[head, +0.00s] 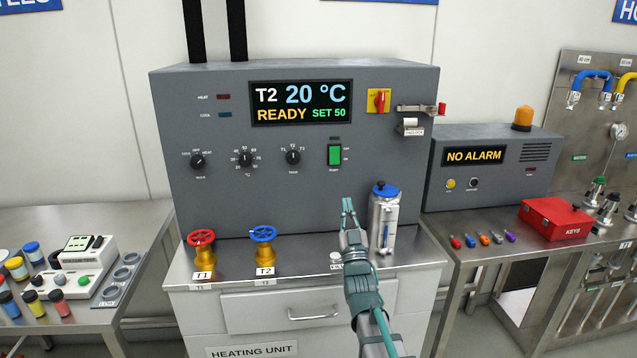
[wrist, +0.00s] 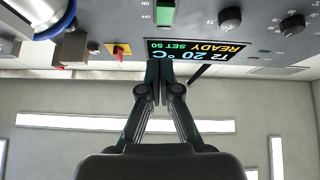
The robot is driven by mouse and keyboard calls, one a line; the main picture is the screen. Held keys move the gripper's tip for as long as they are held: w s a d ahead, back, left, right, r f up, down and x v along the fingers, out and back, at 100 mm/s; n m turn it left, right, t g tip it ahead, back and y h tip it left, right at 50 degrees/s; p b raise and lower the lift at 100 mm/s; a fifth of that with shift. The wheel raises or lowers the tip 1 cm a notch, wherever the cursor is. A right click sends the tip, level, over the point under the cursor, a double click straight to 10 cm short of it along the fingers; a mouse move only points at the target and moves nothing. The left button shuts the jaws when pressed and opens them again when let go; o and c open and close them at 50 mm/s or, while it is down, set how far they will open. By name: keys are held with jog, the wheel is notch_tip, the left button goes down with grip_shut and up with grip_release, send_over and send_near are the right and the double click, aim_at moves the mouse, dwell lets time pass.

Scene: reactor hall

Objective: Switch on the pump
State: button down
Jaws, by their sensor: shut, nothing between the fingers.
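The pump switch (head: 334,155) is a green rocker on the front of the grey heating unit (head: 215,120), with small markings beside it and a label below. I cannot tell which way it is tipped. It also shows in the wrist view (wrist: 166,13), turned upside down at the top edge. My gripper (head: 348,204) is shut and empty, pointing up, below and slightly right of the switch in the head view. In the wrist view my gripper's fingertips (wrist: 160,74) are together and apart from the switch. The display (head: 301,103) reads T2, 20 °C, READY, SET 50.
A silver flask with a blue lid (head: 384,215) stands close right of my gripper. Red (head: 201,241) and blue (head: 264,238) valve handwheels stand at the left. Dials (head: 246,159) and a red-yellow rotary switch (head: 379,101) flank the pump switch. The alarm box (head: 490,165) reads NO ALARM.

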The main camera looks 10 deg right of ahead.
jog(key=shift+a+r+m, duration=0.35)
jog(key=shift+a+m, duration=0.05)
jog(key=shift+w, duration=0.15)
jog(key=p, duration=0.4)
send_near(335, 159)
notch_tip(335, 159, up, 4)
jog(key=w, duration=0.4)
jog(key=shift+w+p, duration=0.3)
jog(key=shift+p, duration=0.1)
jog(key=shift+w+f, duration=0.15)
jog(key=shift+w, duration=0.1)
